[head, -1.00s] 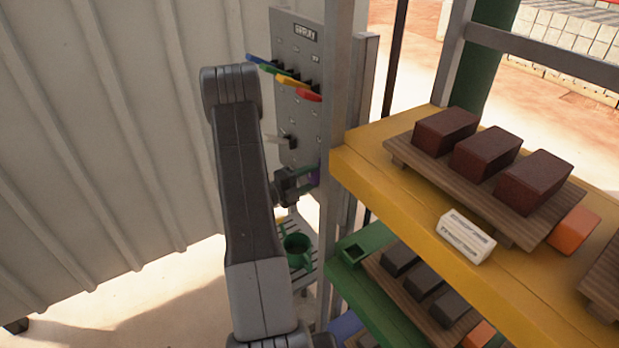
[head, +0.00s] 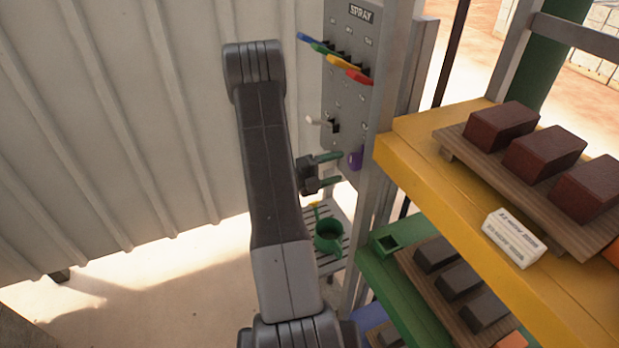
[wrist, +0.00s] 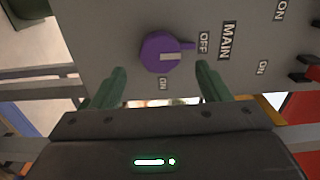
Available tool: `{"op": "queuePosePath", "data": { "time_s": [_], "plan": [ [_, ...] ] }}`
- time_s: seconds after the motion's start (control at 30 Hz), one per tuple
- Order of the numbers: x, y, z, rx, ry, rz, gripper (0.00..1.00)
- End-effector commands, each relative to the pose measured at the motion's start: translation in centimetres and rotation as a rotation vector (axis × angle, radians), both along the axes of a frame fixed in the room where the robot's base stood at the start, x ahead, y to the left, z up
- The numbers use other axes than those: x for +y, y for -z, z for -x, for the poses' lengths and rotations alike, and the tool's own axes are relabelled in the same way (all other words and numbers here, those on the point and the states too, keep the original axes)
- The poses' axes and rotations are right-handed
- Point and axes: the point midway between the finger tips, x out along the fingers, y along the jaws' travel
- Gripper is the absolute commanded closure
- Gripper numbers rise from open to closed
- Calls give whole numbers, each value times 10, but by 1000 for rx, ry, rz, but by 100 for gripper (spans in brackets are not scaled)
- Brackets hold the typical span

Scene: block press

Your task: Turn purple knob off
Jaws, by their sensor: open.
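The purple knob (head: 355,160) is on the lower part of the grey spray panel (head: 350,100). In the wrist view the purple knob (wrist: 160,52) is in clear sight, and its tab points at the OFF label (wrist: 204,42). An ON label (wrist: 163,84) sits just below it in that view. My gripper (head: 332,169) is open and empty, in front of the knob and apart from it. In the wrist view the green fingertips of my gripper (wrist: 158,86) are spread to either side below the knob, with nothing between them.
A lever switch (head: 325,123) and several coloured levers (head: 335,60) are above the knob. The yellow shelf (head: 420,160) with brick blocks stands close on the right. A corrugated wall is on the left.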

Motion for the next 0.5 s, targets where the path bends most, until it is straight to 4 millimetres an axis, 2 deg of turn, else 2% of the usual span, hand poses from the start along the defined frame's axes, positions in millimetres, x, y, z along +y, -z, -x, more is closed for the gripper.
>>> {"op": "queuePosePath", "data": {
  "time_s": [0.1, 0.3, 0.5],
  "plan": [
    [23, 2, 7, 0, -6, 1, 30],
    [54, 1, 18, -1, -5, 0, 30],
    [73, 1, 26, 0, -2, 0, 30]
  ]
}}
